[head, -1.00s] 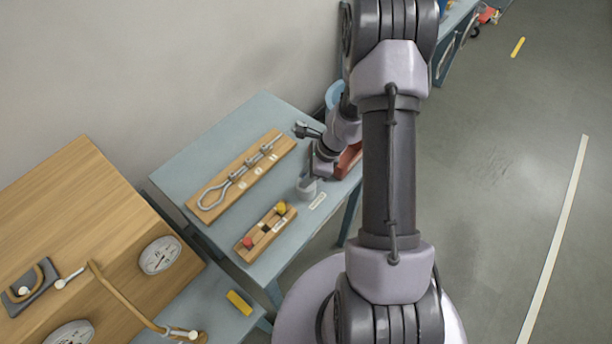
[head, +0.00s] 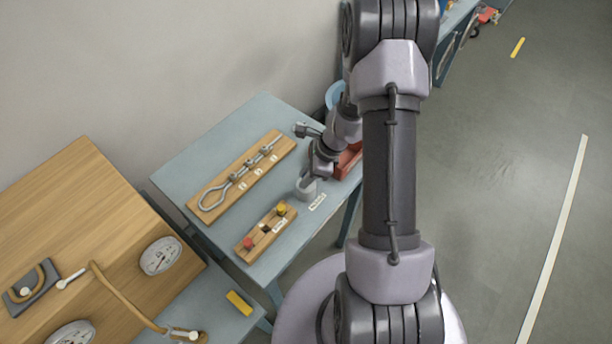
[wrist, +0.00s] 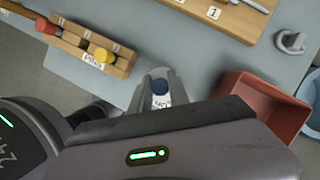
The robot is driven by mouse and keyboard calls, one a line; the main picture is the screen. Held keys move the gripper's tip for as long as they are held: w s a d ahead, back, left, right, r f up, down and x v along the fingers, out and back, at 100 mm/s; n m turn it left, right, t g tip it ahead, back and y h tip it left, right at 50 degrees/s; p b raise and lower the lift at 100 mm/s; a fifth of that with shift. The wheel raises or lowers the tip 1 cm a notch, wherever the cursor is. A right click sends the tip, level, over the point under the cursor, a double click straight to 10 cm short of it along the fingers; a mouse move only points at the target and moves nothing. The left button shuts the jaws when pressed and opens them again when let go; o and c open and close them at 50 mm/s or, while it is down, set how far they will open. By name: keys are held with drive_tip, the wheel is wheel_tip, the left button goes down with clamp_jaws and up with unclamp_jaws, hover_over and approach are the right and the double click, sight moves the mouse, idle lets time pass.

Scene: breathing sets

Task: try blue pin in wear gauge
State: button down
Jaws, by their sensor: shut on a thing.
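The blue pin (wrist: 160,87) shows its round top between the fingers of my gripper (wrist: 159,93) in the wrist view. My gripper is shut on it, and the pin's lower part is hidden. In the head view my gripper (head: 310,181) is low over the blue-grey table, at a small grey cup-like piece (head: 305,190), which I take for the wear gauge. I cannot tell whether the pin is inside it. A wooden pin rack (head: 260,240) holds a red pin (head: 248,243) and a yellow pin (head: 281,209), with a dark spot between them.
A wooden board with a metal loop and rod (head: 213,198) lies behind the rack. A red bin (wrist: 262,103) stands beside my gripper, with a blue bowl (wrist: 297,103) past it. A small white label (head: 317,202) lies by the grey piece. A wooden bench with gauges is left.

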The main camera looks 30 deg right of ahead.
drive_tip(key=shift+r+p, duration=2.6)
drive_tip(key=shift+r, duration=0.85)
